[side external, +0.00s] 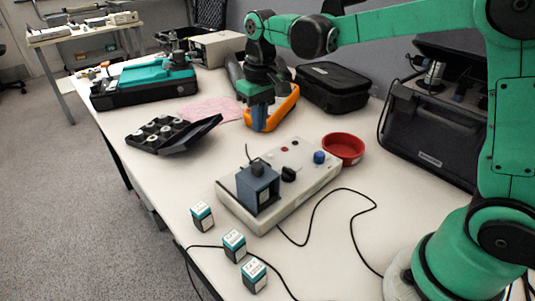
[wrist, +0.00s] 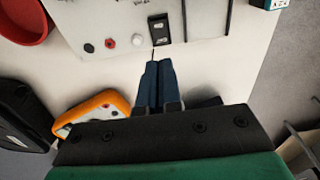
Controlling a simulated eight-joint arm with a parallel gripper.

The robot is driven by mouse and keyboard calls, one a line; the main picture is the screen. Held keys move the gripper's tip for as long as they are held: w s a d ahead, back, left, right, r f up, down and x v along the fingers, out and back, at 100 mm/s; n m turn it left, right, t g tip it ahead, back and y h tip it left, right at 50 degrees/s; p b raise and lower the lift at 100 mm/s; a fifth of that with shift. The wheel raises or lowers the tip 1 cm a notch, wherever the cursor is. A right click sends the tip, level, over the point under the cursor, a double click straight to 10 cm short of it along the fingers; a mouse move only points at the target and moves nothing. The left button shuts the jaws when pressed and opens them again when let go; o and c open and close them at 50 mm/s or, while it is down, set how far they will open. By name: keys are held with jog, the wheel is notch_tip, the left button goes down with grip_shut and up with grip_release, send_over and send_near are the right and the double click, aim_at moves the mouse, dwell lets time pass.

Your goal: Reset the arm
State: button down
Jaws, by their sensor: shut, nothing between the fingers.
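My gripper (side external: 259,127) hangs pointing down over the table, left of the red bowl and in front of the orange-framed meter (side external: 285,103). Its blue fingers are together and empty. In the wrist view my gripper (wrist: 158,66) shows both fingers side by side, pointing toward the grey-white calibration box (wrist: 100,18). In the side view the calibration box (side external: 318,194) lies on the table, with a blue-grey block (side external: 258,188) standing on its near left end. My fingers are apart from the box and block.
A red bowl (side external: 343,148) is behind the box. Several small teal-white cubes (side external: 234,245) stand at the front. An open black case (side external: 160,134) lies left, a black pouch (side external: 333,86) behind. A black cable (side external: 322,202) runs across the table (side external: 352,250).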

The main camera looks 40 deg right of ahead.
jog(key=s+d+t, duration=0.1)
jog(key=s+t, duration=0.5)
jog(key=s, duration=0.5)
jog(key=shift+s+r+t, duration=0.3)
jog(key=shift+s, duration=0.05)
